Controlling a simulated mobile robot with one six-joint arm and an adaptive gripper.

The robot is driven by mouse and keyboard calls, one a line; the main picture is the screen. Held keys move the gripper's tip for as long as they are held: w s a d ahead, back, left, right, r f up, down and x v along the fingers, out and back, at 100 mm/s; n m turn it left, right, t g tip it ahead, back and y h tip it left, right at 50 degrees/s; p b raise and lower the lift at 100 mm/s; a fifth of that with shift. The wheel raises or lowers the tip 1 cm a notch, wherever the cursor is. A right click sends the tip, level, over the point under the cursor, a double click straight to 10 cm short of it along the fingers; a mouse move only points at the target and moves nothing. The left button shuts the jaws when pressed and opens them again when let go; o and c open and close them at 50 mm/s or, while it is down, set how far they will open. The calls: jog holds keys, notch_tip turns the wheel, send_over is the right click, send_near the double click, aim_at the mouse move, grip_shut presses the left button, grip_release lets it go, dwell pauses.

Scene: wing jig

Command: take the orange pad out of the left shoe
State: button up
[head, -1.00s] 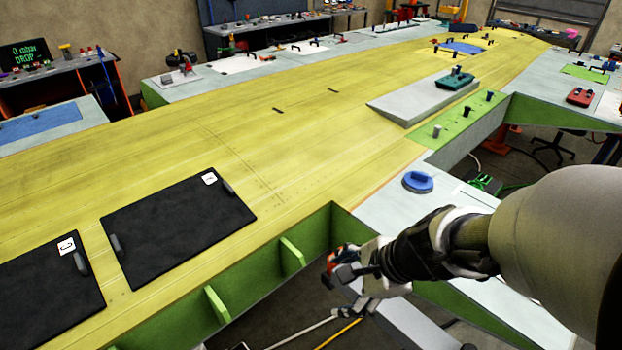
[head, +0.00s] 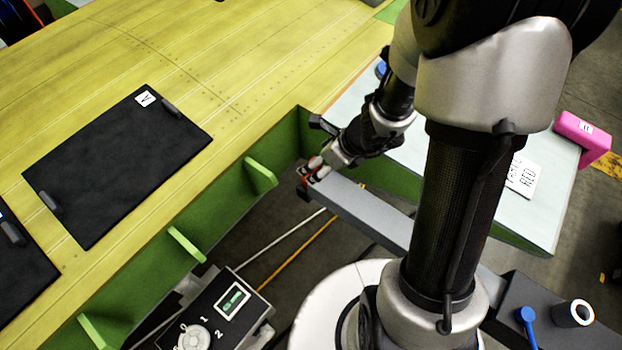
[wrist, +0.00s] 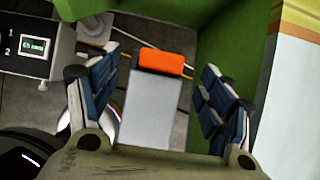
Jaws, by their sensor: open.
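The orange pad (wrist: 165,62) shows in the wrist view, at the far end of a grey bar (wrist: 152,105). I cannot tell whether this bar end is the left shoe. My gripper (wrist: 158,92) is open, with one blue-grey finger on each side of the bar and a gap to both. The pad lies beyond the fingertips, between their lines. A small red-orange patch shows there, and the gripper partly hides that spot.
Green ribs (head: 186,243) line the yellow wing panel's edge. Black plates (head: 120,165) lie on the panel. A control box with a dial (head: 215,310) stands below. A pale table (head: 545,190) with a pink block (head: 582,138) is at the right. Floor shows under the bar.

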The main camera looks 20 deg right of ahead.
jog(key=b+x, duration=0.2)
jog(key=x, duration=0.4)
jog(key=shift+d+b, duration=0.1)
jog(key=shift+b, duration=0.25)
jog(key=shift+r, duration=0.1)
jog(key=shift+c, duration=0.4)
jog(key=c, duration=1.4)
jog(key=shift+r, duration=0.1)
